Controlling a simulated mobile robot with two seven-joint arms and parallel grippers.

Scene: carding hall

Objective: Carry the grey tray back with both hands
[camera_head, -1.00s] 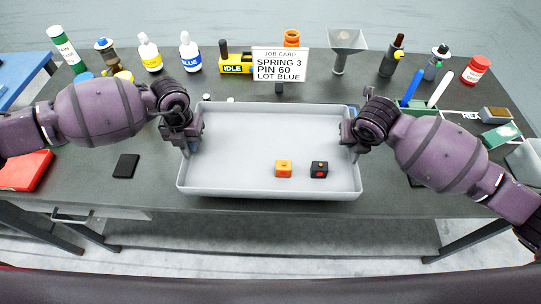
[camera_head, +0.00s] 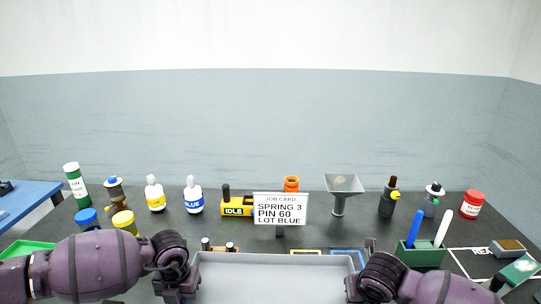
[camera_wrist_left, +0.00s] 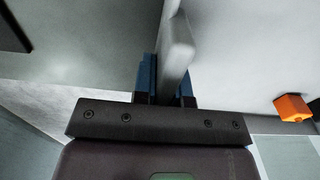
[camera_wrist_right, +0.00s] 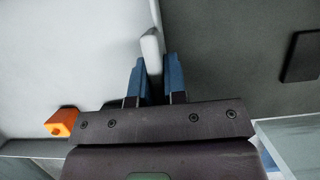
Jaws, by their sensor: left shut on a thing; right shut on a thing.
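The grey tray (camera_head: 275,270) shows at the bottom of the head view, only its far part in frame. My left gripper (camera_head: 178,288) is at its left side and my right gripper (camera_head: 352,288) at its right side. In the left wrist view the blue-padded fingers (camera_wrist_left: 167,88) close around the tray's rim (camera_wrist_left: 178,48). In the right wrist view the fingers (camera_wrist_right: 154,85) also close around the rim (camera_wrist_right: 151,48). An orange block (camera_wrist_left: 293,106) lies in the tray; it also shows in the right wrist view (camera_wrist_right: 62,122). I cannot tell whether the tray touches the table.
Behind the tray stand a job card (camera_head: 281,208), a yellow IDLE block (camera_head: 236,206), a metal funnel (camera_head: 341,190) and several bottles. A green pen holder (camera_head: 420,254) stands at the right. Yellow and blue outlined areas (camera_head: 347,256) lie just beyond the tray's far rim.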

